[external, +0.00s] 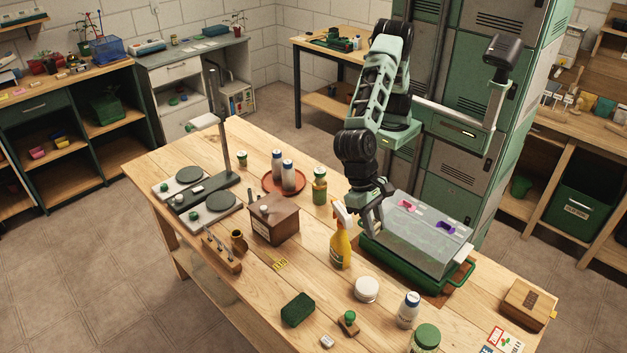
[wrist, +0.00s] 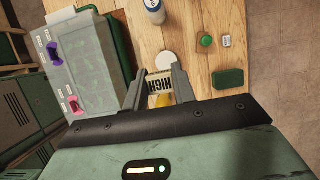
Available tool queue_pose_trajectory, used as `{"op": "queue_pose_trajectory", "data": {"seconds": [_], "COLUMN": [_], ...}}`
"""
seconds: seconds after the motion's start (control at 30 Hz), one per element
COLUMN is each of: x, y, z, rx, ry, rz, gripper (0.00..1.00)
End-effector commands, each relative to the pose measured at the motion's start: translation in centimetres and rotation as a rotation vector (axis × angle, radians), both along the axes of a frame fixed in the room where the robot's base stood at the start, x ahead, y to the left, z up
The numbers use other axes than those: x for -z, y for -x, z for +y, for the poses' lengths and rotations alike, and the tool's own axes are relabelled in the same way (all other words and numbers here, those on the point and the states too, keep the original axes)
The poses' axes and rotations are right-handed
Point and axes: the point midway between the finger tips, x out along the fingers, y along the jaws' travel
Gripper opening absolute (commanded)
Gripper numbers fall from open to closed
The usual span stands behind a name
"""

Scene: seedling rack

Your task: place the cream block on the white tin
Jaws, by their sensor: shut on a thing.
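My gripper (external: 373,226) is low behind the spray bottle in the external view, close to the near-left end of the glass-covered green tray. In the wrist view its two fingers (wrist: 161,82) are shut on a cream block (wrist: 161,77) with black lettering that reads "HIGH". In the external view I cannot make out the held block. The white tin (external: 366,289) is a low round tin with a white lid, standing on the wooden table; nothing rests on it. It also shows in the wrist view (wrist: 165,60), just beyond the fingertips, partly overlapped by the block.
A yellow spray bottle (external: 341,249) stands left of my gripper. The glass-covered green tray (external: 412,272) is at right. A white bottle (external: 408,309), a green sponge (external: 298,309), a small pale block (external: 327,341) and a green-topped block (external: 348,323) surround the tin.

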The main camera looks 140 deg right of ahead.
Motion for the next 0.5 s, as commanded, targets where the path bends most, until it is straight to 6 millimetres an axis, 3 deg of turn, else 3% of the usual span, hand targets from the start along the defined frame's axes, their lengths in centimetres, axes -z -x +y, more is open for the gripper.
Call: {"op": "queue_pose_trajectory", "data": {"seconds": [0.03,0.5], "x": [0.1,9.8], "y": [0.0,0.0], "z": [1.2,0.9], "rx": [-0.005,0.000], "ry": [0.000,0.001], "rz": [-0.001,0.003], "gripper": [0.02,0.02]}}
